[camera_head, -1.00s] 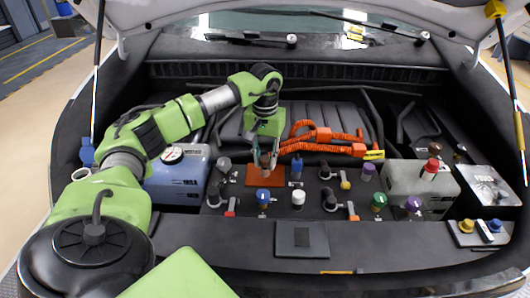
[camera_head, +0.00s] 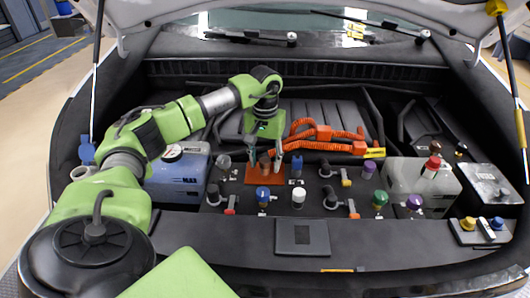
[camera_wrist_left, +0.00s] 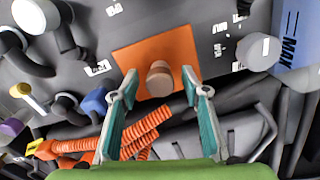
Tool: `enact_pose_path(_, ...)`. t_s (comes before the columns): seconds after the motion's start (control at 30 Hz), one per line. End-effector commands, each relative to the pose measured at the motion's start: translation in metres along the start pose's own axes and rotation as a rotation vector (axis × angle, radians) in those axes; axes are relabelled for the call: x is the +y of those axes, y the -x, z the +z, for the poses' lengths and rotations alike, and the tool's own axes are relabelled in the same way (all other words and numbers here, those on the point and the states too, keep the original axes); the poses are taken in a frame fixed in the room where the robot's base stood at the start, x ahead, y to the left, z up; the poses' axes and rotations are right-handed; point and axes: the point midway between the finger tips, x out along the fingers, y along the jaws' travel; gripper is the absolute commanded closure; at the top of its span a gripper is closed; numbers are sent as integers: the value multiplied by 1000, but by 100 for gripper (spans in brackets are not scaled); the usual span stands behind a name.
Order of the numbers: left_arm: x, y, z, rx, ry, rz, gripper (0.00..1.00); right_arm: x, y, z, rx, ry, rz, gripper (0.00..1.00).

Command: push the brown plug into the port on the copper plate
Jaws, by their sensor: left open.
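The copper plate (camera_head: 256,176) lies flat on the dark engine bay panel, left of centre. It also shows as an orange square in the left wrist view (camera_wrist_left: 130,56). The brown plug (camera_head: 264,160) stands on the plate, and its round end faces the left wrist view (camera_wrist_left: 158,76). The port is hidden beneath the plug; I cannot tell how deep the plug sits. My left gripper (camera_head: 265,166) is open above the plate. In the left wrist view its fingers (camera_wrist_left: 160,84) stand apart on either side of the plug, with gaps visible. My right gripper is not in view.
A blue-capped fitting (camera_head: 263,194) and a white-capped one (camera_head: 298,197) stand in front of the plate. A blue plug (camera_head: 297,164) is close on its right. Orange hoses (camera_head: 320,134) run behind it. A blue-grey tank (camera_head: 178,178) stands left.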

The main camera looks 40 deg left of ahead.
Motion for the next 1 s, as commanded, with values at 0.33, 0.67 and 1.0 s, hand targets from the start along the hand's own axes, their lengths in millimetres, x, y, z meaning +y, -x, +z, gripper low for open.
enact_pose_path(0.33, 1, 48, -1, 4, 0, 3, 58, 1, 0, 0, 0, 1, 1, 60)
enact_pose_path(0.67, 0, 108, -1, 2, 0, 2, 58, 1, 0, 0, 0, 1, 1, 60)
enact_pose_path(1.0, 0, 120, 0, 0, 0, 1, 58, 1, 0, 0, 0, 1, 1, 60)
